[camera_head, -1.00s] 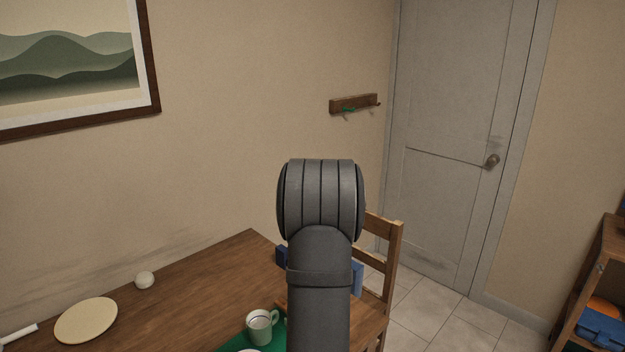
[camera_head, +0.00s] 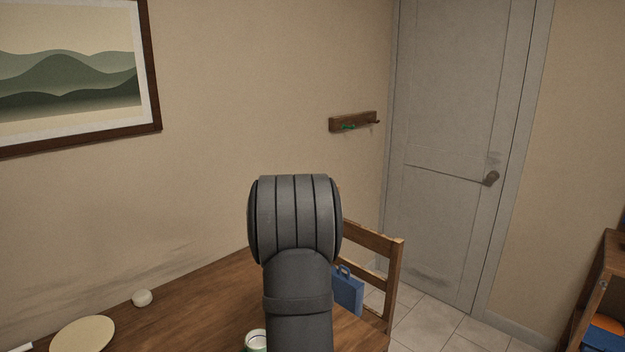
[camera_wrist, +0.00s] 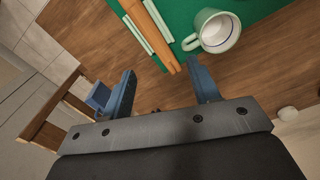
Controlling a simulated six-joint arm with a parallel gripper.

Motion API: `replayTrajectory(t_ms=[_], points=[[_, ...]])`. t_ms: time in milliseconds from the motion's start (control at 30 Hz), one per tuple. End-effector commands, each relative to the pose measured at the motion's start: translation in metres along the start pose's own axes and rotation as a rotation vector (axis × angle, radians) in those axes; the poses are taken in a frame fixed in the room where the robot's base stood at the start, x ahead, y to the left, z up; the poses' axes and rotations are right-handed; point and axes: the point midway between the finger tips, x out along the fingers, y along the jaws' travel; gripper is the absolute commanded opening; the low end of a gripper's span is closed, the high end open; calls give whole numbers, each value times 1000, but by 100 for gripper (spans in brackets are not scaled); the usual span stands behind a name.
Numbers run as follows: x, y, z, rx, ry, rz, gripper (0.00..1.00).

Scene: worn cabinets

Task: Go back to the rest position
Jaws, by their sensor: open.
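My gripper (camera_wrist: 165,84) shows in the wrist view with its two blue-grey fingers spread apart, open and with nothing held between them. It points down over the table, near the edge of a green mat (camera_wrist: 262,10). In the head view my arm rises in the middle and hides the gripper. Only the top of the mug (camera_head: 256,340) shows there, left of the arm.
The wooden table (camera_head: 195,310) holds a round pale board (camera_head: 82,335) and a small white ball (camera_head: 141,298). A chair (camera_head: 392,285) with a blue bag (camera_head: 347,290) stands right of my arm. A shelf (camera_head: 597,285) is at far right.

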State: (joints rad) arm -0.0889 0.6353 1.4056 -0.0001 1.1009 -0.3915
Motion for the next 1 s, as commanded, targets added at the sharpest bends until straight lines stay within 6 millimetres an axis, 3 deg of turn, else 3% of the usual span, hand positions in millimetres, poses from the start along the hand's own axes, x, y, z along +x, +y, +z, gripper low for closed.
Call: replayTrajectory(t_ms=[300, 700, 1000], points=[[8, -60, -27, -232, 0, 0, 56], [18, -131, -48, -499, 0, 0, 56], [21, -154, -53, -585, 0, 0, 56]])
